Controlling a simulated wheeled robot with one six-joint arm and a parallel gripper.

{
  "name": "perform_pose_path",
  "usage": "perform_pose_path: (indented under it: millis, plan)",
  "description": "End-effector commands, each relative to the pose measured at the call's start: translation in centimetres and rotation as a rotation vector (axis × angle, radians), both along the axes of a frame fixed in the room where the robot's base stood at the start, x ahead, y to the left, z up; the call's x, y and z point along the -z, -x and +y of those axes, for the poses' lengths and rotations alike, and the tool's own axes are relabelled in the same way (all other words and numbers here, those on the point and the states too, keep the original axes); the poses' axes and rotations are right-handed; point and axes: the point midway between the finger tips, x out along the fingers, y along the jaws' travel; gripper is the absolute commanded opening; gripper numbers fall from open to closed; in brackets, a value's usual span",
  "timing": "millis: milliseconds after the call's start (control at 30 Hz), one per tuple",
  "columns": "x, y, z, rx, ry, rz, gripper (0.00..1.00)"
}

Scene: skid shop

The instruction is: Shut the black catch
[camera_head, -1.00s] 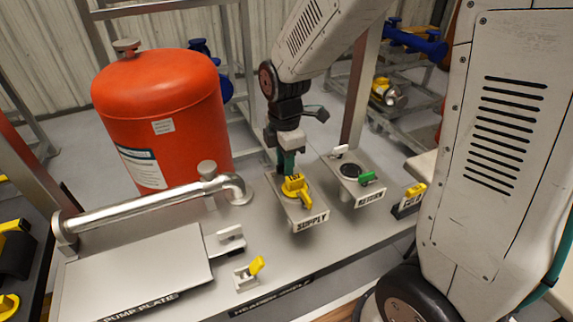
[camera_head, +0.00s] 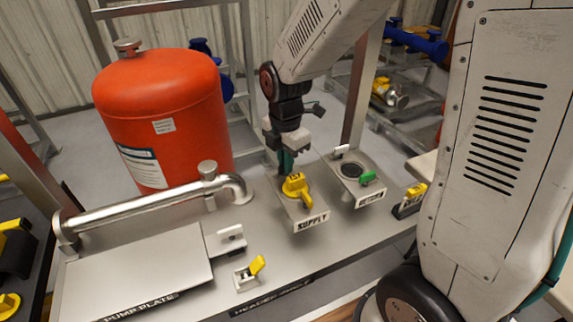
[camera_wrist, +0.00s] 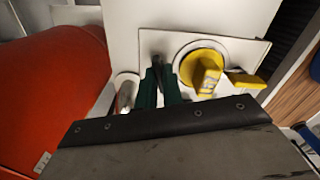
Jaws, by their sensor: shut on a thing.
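My gripper (camera_head: 287,162) has green fingers and is down at the far-left end of the plate labelled SUPPLY (camera_head: 312,223). In the wrist view the fingers (camera_wrist: 159,82) are close together beside the round yellow cap, shut on a small dark piece (camera_wrist: 158,62) that looks like the black catch. The fingers cover most of it, so I cannot tell its angle. In the head view the catch is hidden behind the gripper. The yellow cap (camera_head: 295,185) with its yellow lever sits on the same plate, just right of the fingers.
A red tank (camera_head: 165,115) stands at the left behind a silver pipe (camera_head: 150,208). The neighbouring plate (camera_head: 370,200) has a white and a green catch (camera_head: 367,178). A yellow catch (camera_head: 257,266) stands in front, and another yellow catch (camera_head: 415,191) is at the right.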

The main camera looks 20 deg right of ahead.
Motion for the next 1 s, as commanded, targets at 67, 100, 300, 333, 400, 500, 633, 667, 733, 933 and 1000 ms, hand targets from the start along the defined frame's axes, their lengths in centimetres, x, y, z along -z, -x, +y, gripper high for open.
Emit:
perform_pose_path:
  millis: [67,100,300,333,400,500,633,667,733,933,1000]
  plan:
    - [-0.03,-0.04,0.01,-0.005,0.000,-0.001,0.00]
    - [-0.03,-0.04,0.01,-0.004,0.000,-0.001,0.00]
    - [-0.03,-0.04,0.02,-0.044,0.000,-0.001,0.00]
    - [-0.03,-0.04,0.02,-0.074,0.000,-0.001,0.00]
    - [-0.03,-0.04,0.02,-0.156,0.000,-0.001,0.00]
    - [-0.04,-0.04,0.02,-0.257,0.000,-0.001,0.00]
    - [-0.04,-0.05,0.03,-0.304,-0.001,-0.002,0.00]
    - [-0.04,-0.05,0.03,-0.305,-0.001,-0.002,0.00]
    - [-0.04,-0.05,0.03,-0.304,-0.001,-0.002,0.00]
    - [-0.05,-0.05,0.03,-0.363,-0.001,-0.002,0.00]
    - [-0.05,-0.06,0.03,-0.445,-0.001,-0.002,0.00]
